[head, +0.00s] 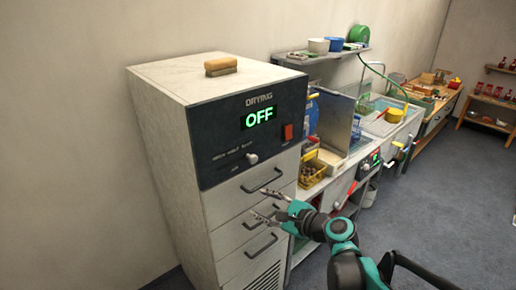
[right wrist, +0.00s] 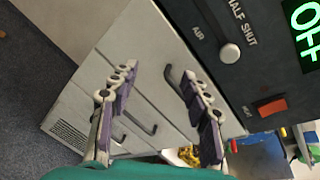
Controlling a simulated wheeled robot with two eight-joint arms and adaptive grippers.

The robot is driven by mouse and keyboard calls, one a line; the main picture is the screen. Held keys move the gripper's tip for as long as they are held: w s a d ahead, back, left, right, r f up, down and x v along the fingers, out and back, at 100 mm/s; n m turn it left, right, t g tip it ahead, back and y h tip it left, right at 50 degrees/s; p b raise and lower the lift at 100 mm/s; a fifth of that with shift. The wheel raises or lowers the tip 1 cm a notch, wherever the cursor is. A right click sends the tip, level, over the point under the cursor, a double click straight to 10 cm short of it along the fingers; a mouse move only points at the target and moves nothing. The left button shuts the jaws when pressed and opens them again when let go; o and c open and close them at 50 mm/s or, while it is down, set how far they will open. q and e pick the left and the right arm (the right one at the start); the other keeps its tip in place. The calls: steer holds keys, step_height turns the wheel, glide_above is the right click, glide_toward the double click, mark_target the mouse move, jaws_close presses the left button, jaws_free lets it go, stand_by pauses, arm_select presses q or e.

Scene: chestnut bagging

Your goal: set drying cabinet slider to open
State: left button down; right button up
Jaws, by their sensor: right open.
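The drying cabinet (head: 165,130) is a tall pale box with a dark front panel and a lit green OFF display (head: 260,117). Its slider is a small pale round knob (head: 252,158) low on the panel, also in the right wrist view (right wrist: 229,53). The knob sits by the SHUT end of the lettering. My right gripper (head: 262,203) is open and empty in front of the drawers, below the knob. In the right wrist view its spread fingers (right wrist: 158,72) face the drawer fronts, with the knob to the right of them. My left gripper is not in view.
A red switch (head: 288,132) is right of the knob. Drawers with dark bar handles (head: 262,181) are just behind my right fingers. A brown brush or block (head: 221,66) lies on the cabinet top. A workbench with sinks and a yellow basket (head: 315,172) stands to the right.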

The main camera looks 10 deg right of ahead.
mark_target(255, 160)
steer(key=w+d+r+m+t+p, duration=0.2)
steer(key=w+d+r+m+t, duration=0.1)
steer(key=w+d+r+m, duration=0.4)
arm_select(q)
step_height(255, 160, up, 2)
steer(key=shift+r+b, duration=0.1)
steer(key=shift+b, duration=0.3)
arm_select(e)
steer(key=shift+m+y, duration=0.4)
steer(key=shift+m, duration=0.1)
steer(key=w+a, duration=0.1)
steer(key=a, duration=0.1)
steer(key=w+a, duration=0.4)
steer(key=shift+a+f, duration=0.2)
steer(key=shift+f, duration=0.1)
